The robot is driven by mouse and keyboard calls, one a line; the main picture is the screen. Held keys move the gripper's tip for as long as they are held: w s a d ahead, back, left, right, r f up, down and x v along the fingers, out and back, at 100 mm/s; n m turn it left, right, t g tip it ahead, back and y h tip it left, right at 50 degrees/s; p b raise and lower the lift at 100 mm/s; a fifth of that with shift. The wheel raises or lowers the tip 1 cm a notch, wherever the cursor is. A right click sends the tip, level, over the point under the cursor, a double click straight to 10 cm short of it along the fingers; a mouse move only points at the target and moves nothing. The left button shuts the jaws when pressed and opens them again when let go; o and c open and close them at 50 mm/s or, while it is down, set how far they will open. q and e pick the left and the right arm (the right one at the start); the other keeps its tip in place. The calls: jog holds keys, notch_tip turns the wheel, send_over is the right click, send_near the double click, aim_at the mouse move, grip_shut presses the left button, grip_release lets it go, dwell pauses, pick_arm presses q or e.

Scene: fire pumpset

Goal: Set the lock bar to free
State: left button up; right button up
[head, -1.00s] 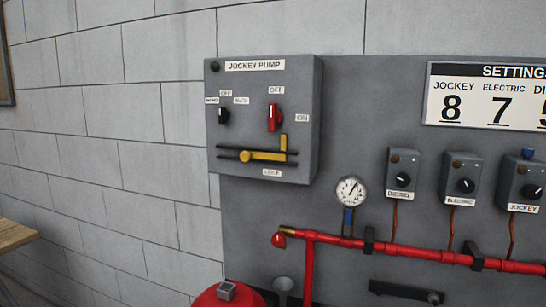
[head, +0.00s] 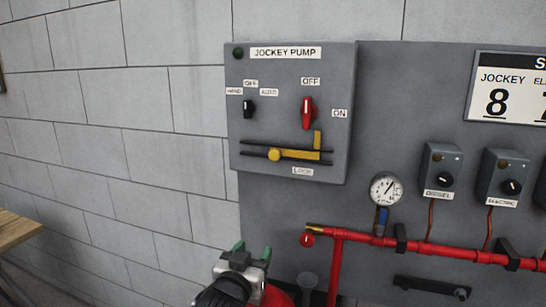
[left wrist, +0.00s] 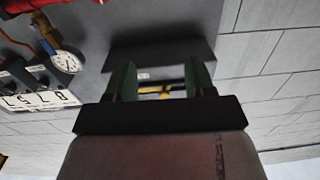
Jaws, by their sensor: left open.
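The jockey pump box (head: 285,75) is a grey panel on the wall. Its yellow lock bar (head: 300,155) lies level on two dark rails above the LOCK label (head: 302,171), with a round knob at its left end and an upright tab at its right end, just below the red switch (head: 308,113). The red switch stands upright under OFF. My left gripper (head: 252,249) is open and empty, below the box and apart from it. In the left wrist view, the yellow bar (left wrist: 155,91) shows upside down in the gap between the green fingertips (left wrist: 158,82). My right gripper is out of view.
A black selector (head: 249,109) sits left of the red switch. A pressure gauge (head: 386,189) and a red pipe (head: 450,251) are to the right, below the box. A wooden table (head: 15,230) stands at far left. The space before the box looks clear.

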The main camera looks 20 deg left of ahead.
aim_at(273, 158)
pick_arm(q)
notch_tip(273, 158, up, 14)
jog(key=w+t, duration=0.2)
jog(key=t, duration=0.2)
jog(key=shift+h, duration=0.4)
jog(key=p+x, duration=0.1)
jog(key=x, duration=0.2)
jog(key=p+x, duration=0.1)
jog(key=x, duration=0.2)
jog(key=p+x, duration=0.2)
jog(key=x, duration=0.1)
jog(key=shift+w+d+r, duration=0.2)
jog(key=shift+d, duration=0.1)
jog(key=shift+w+r, duration=0.1)
jog(key=shift+w, duration=0.4)
